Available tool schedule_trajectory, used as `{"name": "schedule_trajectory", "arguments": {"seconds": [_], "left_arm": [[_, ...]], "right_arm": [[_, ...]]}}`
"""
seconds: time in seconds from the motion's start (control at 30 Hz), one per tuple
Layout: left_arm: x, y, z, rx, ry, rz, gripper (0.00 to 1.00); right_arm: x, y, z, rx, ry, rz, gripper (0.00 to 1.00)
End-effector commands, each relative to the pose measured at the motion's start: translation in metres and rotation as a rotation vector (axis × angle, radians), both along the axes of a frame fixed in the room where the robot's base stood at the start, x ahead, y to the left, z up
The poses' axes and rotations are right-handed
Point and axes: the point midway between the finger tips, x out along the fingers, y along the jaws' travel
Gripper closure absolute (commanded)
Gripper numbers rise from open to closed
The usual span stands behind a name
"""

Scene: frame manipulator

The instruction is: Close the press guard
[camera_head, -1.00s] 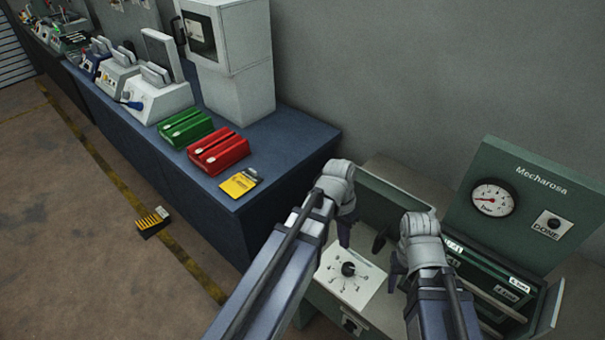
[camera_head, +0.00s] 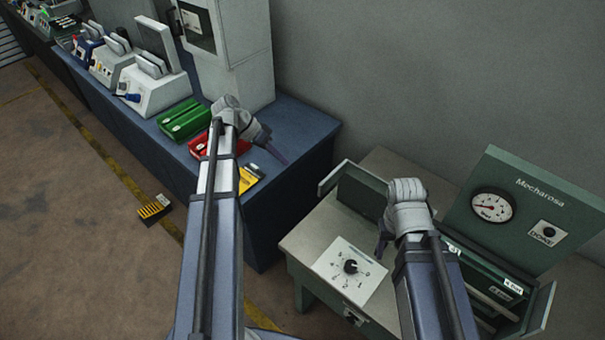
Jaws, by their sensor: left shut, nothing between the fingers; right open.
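The green-grey press (camera_head: 528,205), marked "Mecharosa", stands at the right with a round gauge and a button marked "DONE". A light upright panel (camera_head: 348,176) at its left and another (camera_head: 540,312) at its right stand apart, like open guard doors; I cannot tell for sure which is the guard. My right arm hides part of the space between them. My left gripper (camera_head: 283,157) is shut and empty, over the blue bench's right part, left of the left panel. My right gripper (camera_head: 381,248) is open and empty above the press table, in front of the dark opening.
A dial (camera_head: 350,267) on a white plate sits on the press table. The blue bench (camera_head: 305,130) holds a green case (camera_head: 185,118), a red case (camera_head: 200,144) partly behind my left arm, and white devices (camera_head: 155,88). A small yellow-black box (camera_head: 154,208) lies on the floor.

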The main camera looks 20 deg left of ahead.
Motion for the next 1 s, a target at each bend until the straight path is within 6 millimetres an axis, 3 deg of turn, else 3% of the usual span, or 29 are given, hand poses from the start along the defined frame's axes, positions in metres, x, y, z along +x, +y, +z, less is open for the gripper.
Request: {"name": "schedule_trajectory", "arguments": {"seconds": [0.63,0.8,1.0], "left_arm": [[0.018,-0.057,-0.085,0.001,0.002,-0.001,1.0],[0.009,-0.08,-0.079,0.002,0.002,0.0,1.0],[0.005,-0.092,-0.079,0.002,0.002,0.0,1.0]], "right_arm": [[0.0,0.0,-0.085,-0.002,0.0,0.014,0.43],[0.0,0.0,-0.078,-0.002,0.0,0.015,0.43],[0.0,0.0,-0.078,-0.002,0.0,0.014,0.43]]}}
